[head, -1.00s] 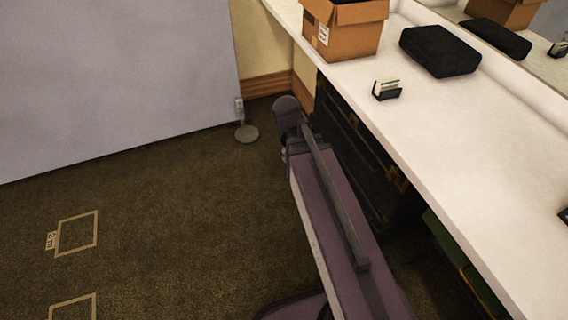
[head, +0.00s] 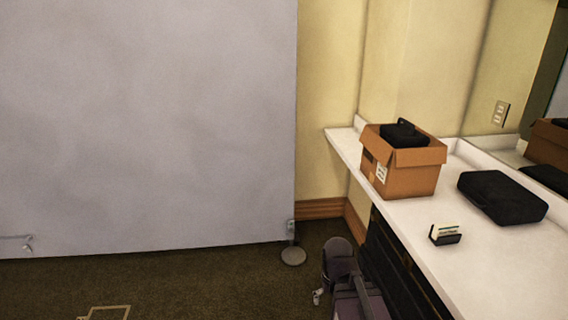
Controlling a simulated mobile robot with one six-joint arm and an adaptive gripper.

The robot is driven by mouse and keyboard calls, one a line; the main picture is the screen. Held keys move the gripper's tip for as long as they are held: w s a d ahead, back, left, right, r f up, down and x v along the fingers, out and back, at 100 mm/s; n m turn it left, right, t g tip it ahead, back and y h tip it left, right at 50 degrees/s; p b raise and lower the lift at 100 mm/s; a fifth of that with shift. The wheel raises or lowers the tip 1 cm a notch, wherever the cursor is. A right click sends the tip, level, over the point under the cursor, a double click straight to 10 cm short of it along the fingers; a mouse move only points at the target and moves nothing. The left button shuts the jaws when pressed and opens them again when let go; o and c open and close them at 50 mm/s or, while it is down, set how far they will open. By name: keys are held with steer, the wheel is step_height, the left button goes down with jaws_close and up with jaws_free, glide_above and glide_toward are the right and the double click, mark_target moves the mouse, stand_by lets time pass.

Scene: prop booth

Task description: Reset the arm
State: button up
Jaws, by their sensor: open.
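Part of my own arm and column (head: 340,262) shows at the bottom of the head view, beside the counter's front edge. My gripper cannot be made out in this view. A small pale part beside the arm is too small to identify.
A white counter (head: 405,212) runs along the right wall. On it stand an open cardboard box (head: 400,180) with a black case (head: 404,134) in it, a black case (head: 502,196) and a small card holder (head: 445,235). A grey panel (head: 150,120) stands at left.

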step_height(320, 180, up, 15)
steer(key=p, duration=1.4)
